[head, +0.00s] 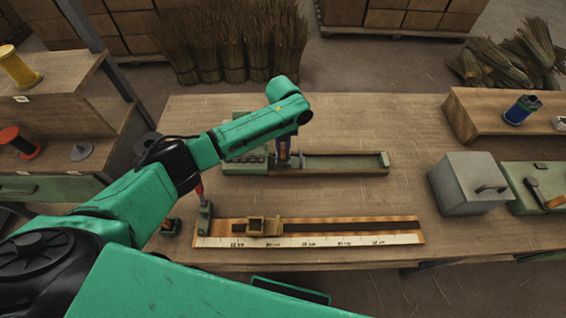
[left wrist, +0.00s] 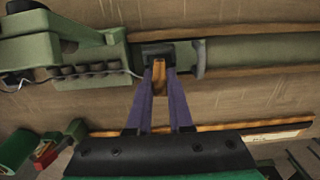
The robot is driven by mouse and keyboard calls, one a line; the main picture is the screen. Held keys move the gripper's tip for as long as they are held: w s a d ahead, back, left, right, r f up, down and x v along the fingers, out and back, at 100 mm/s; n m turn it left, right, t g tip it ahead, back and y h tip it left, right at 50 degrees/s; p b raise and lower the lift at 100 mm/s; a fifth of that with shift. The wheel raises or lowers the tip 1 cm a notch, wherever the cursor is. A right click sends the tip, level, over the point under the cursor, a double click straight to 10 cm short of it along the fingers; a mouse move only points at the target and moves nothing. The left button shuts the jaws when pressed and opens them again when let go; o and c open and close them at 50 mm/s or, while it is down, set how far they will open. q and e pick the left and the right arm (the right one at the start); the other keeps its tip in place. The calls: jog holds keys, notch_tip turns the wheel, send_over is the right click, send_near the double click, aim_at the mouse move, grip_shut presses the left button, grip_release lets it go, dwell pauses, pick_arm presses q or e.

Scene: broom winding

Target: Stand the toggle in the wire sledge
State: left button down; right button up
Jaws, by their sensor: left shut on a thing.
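My left gripper (head: 283,163) reaches down over the green bench fixture at the middle of the table. In the left wrist view its two purple fingers (left wrist: 159,72) are shut on the toggle (left wrist: 159,79), a small light-brown wooden piece. The toggle's far end is at a dark block on a green carriage (left wrist: 198,58), which looks like the wire sledge, in the channel of the fixture. I cannot tell whether the toggle is seated or just above it; the fingers and dark block hide the contact. My right gripper is not in view.
A ruler board (head: 330,240) with a brass-coloured slider (head: 263,227) lies at the front edge. A grey box (head: 468,183) stands at the right. A twisted wire (left wrist: 90,71) runs along the fixture's left part. The table between fixture and box is clear.

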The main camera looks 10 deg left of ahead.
pick_arm(q)
jog(key=shift+f+b, duration=0.65)
jog(key=shift+f, duration=0.45)
jog(key=c, duration=0.7)
grip_release()
jog(key=shift+c, duration=0.2)
jog(key=shift+r, duration=0.1)
notch_tip(320, 180, up, 14)
jog(key=b, duration=0.2)
jog(key=shift+r, duration=0.2)
